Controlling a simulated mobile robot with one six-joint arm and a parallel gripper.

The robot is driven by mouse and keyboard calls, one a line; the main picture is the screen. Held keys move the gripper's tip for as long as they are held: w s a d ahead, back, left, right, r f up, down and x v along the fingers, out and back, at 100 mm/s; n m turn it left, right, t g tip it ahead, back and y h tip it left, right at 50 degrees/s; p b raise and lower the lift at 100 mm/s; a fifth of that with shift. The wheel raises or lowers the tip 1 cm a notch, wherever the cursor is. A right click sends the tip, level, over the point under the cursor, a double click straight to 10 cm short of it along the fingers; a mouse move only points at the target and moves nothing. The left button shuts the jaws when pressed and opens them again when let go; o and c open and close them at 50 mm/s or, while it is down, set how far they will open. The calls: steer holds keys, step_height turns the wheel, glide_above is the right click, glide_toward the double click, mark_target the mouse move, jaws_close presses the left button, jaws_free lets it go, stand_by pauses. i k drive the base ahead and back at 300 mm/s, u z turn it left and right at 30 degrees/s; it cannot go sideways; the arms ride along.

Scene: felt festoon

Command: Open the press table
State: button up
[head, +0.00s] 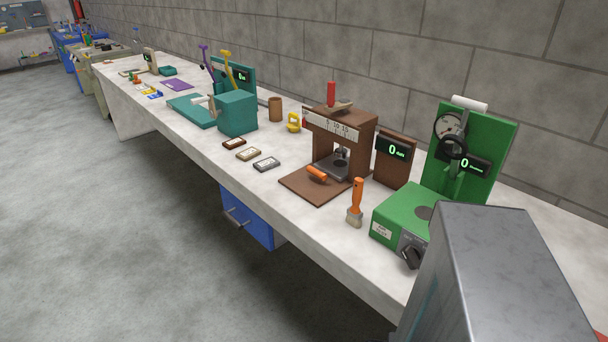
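A brown press (361,131) stands on the right half of the long bench. It has a white number scale on its front and an upright red handle (331,94) on top. Under its frame is a dark grey table plate (330,168) with an orange handle (317,174) at its front edge, above a brown base board (306,190). The plate appears mostly within the frame; I cannot tell exactly how far out it sits. My gripper is not in view.
A green gauge device (400,213) and a brown display (393,160) are further right. Several small framed pieces lie left, before a teal machine (237,112). A blue drawer (248,216) hangs under the bench. Floor at left is clear.

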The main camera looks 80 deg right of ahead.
mark_target(337, 169)
steer(key=z, duration=0.25)
steer(key=i, duration=0.95)
steer(key=u, duration=0.1)
steer(key=k, duration=0.6)
steer(key=z, duration=0.05)
